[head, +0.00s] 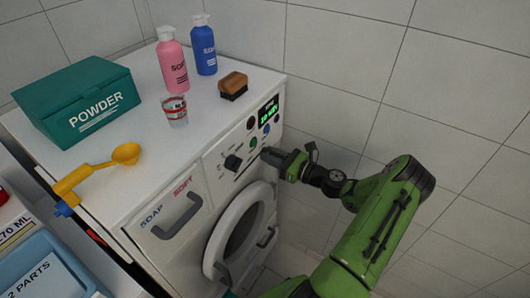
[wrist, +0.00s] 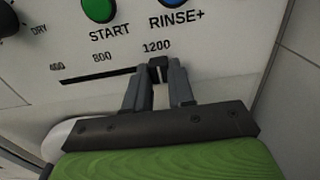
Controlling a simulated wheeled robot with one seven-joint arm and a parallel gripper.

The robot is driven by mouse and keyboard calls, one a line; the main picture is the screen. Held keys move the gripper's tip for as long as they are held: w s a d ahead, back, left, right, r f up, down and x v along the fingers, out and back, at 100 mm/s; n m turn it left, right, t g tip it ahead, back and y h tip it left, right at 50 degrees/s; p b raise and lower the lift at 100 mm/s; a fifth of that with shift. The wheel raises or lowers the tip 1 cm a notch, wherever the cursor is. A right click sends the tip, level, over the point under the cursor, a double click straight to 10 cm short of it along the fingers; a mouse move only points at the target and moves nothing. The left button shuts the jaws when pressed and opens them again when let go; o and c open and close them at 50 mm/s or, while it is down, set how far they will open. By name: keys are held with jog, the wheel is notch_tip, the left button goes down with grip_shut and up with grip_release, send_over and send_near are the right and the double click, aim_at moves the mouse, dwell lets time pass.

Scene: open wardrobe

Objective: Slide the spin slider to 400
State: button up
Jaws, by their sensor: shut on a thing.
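The spin slider's small black knob (wrist: 158,63) sits at the right end of its slot, just under the 1200 mark, in the wrist view. The dark slot (wrist: 100,75) runs left from it, past 800 to a label that reads as 400 at its left end. My gripper (wrist: 158,75) is shut on the slider knob, one finger on each side. In the head view my gripper (head: 272,155) is at the right part of the washing machine's front panel (head: 222,165), where it hides the knob.
The green START button (wrist: 99,10) and blue RINSE+ button (wrist: 171,2) are just above the slider. The washer door (head: 226,232) stands open below the panel. Bottles, a glass (head: 174,110), a brush (head: 233,85) and a powder box (head: 80,105) stand on top.

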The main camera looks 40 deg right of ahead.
jog(key=shift+s+a+p, duration=0.45)
jog(key=shift+s+a, duration=0.3)
jog(key=shift+a, duration=1.3)
jog(key=shift+s+a+p, duration=0.45)
jog(key=shift+s+a, duration=0.25)
jog(key=shift+a, duration=1.3)
jog(key=shift+s+a+p, duration=0.45)
jog(key=shift+s+a, duration=0.3)
jog(key=shift+a, duration=1.3)
jog(key=o, duration=0.9)
send_near(237, 179)
jog(key=shift+s+r+p, duration=0.15)
jog(key=shift+s+p, duration=0.2)
jog(key=shift+p, duration=0.05)
